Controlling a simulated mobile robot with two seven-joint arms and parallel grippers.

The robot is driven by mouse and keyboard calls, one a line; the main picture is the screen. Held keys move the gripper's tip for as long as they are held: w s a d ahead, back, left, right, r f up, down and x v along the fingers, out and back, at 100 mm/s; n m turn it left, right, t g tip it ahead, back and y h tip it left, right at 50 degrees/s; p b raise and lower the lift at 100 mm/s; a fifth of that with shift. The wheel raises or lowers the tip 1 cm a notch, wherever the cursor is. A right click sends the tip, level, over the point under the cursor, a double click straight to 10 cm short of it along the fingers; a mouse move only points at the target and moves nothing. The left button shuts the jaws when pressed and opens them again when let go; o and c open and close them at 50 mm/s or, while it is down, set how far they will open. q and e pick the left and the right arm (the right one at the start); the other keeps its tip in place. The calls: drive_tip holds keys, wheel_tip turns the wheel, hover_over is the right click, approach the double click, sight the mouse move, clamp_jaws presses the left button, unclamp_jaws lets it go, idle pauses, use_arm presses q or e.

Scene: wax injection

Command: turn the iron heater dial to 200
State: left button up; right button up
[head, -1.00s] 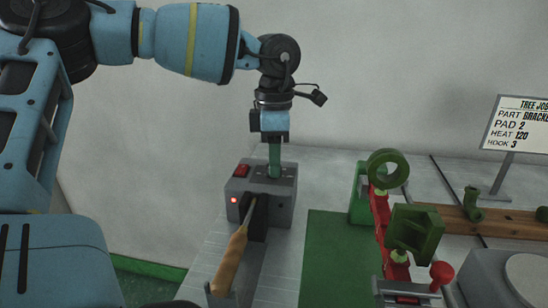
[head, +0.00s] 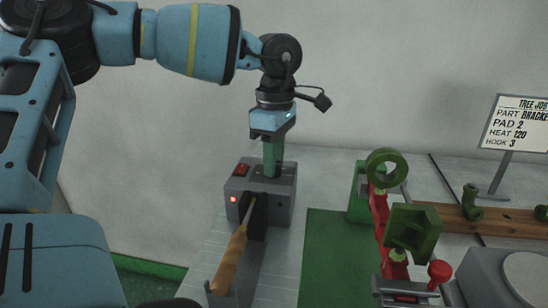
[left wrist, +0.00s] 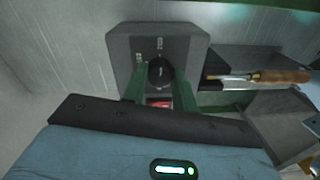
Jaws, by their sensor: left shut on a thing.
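The iron heater is a grey box (head: 240,208) with a red switch (head: 241,170) and a lit red light on its front. Its round black dial (left wrist: 160,70) shows in the left wrist view. Small markings lie around the dial, with one that looks like 200 straight above it in that view. My left gripper (head: 272,172) points down onto the top of the box, and its green fingers are shut on the dial from both sides. The fingers hide the dial in the head view. My right gripper is not in view.
A wooden-handled iron (head: 229,264) rests in the black holder at the heater's front. A green mat (head: 325,260) and a red fixture with green parts (head: 381,215) stand to the right. A sign (head: 518,125) at the back right reads HEAT 120.

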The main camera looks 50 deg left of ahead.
use_arm(q)
drive_tip(key=o, duration=1)
drive_tip(key=shift+r, duration=0.3)
wheel_tip(320, 180, up, 6)
drive_tip(key=shift+w+a+p, duration=0.1)
drive_tip(key=shift+w+p, duration=0.05)
drive_tip(key=shift+p, duration=0.2)
drive_tip(key=shift+r, duration=0.6)
